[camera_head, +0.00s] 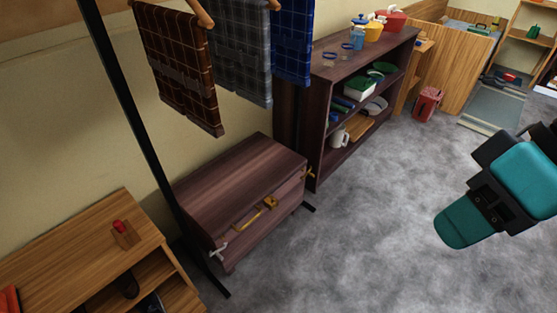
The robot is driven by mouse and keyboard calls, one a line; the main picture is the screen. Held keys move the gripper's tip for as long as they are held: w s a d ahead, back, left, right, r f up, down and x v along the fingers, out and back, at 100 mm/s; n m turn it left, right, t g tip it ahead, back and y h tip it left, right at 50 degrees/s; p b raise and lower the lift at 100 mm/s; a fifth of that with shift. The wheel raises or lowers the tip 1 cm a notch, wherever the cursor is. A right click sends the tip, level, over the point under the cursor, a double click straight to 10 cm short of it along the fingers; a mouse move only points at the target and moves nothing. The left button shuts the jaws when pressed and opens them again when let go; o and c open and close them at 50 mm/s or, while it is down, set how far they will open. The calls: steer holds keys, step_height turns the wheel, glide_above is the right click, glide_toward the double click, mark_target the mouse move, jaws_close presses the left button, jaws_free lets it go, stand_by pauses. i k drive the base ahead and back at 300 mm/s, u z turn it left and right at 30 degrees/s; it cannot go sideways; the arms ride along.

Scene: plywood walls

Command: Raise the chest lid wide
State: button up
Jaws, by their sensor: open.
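The chest (228,190) is dark reddish-brown wood and stands against the wall left of centre. Its lid (240,175) looks shut, with a flat striped top. A yellow-gold fitting (270,202) shows on its front, and a pale handle-like piece (218,250) is near its front left corner. My teal and black arm enters at the right, well apart from the chest over the floor. I cannot make out the gripper's fingers.
A black rack post (135,115) passes in front of the chest's left end; plaid cloths (178,70) hang above it. A dark shelf (320,120) with crockery stands right of the chest. A wooden cabinet (70,250) is at lower left. Grey floor (350,240) in front is clear.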

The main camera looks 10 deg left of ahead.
mark_target(222, 193)
steer(key=k, duration=1.2)
steer(key=u, duration=0.85)
steer(key=i, duration=0.95)
steer(key=z, duration=0.4)
steer(key=i, duration=0.55)
steer(key=z, duration=0.6)
